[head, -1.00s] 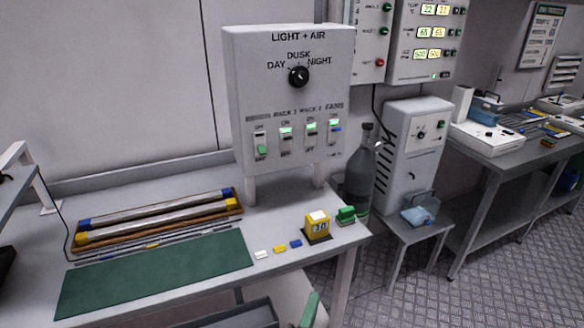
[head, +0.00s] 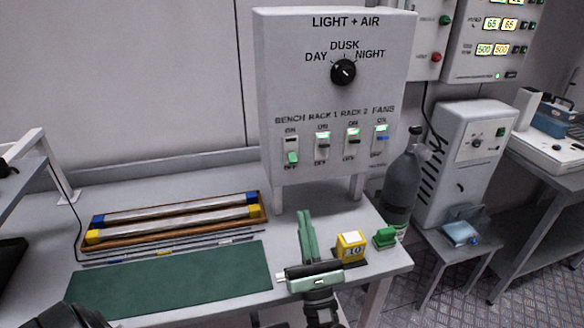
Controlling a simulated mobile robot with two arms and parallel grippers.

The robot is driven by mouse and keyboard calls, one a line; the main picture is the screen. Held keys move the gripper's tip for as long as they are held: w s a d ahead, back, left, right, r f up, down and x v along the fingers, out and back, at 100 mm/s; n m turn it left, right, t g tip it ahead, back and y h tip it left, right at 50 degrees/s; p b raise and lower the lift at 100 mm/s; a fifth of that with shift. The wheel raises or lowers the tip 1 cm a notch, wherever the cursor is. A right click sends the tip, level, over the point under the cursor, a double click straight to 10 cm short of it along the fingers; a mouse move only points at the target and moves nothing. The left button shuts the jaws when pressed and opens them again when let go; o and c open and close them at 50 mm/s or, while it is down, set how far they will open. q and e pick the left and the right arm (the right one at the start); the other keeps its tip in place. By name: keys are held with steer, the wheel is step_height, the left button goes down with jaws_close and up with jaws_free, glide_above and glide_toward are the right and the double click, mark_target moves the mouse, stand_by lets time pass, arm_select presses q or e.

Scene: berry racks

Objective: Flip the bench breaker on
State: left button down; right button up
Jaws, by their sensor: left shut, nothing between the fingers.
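The grey LIGHT + AIR panel (head: 275,80) stands on legs at the back of the bench. Its bench breaker (head: 291,150) is the leftmost of the row, under the BENCH label. Its green lever sits low, at the OFF end, and its top window is dark. The rack 1 (head: 322,146), rack 2 (head: 351,142) and fans (head: 381,138) breakers show lit green windows at the top. My left gripper (head: 305,215) is shut and empty, its green fingers pointing up below and in front of the panel, apart from the breaker. My right gripper is out of view.
A black dial (head: 343,72) sits above the breakers. A yellow block (head: 351,246) and a green block (head: 385,238) stand right of my gripper. A wooden tray (head: 262,212) of tubes and a green mat (head: 170,280) lie left. A grey bottle (head: 401,185) stands right of the panel.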

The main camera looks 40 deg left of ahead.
mark_target(292, 158)
arm_select(q)
steer(key=p+x, duration=0.4)
steer(key=x, duration=0.6)
steer(key=shift+s+r+n, duration=0.2)
steer(key=shift+n, duration=0.1)
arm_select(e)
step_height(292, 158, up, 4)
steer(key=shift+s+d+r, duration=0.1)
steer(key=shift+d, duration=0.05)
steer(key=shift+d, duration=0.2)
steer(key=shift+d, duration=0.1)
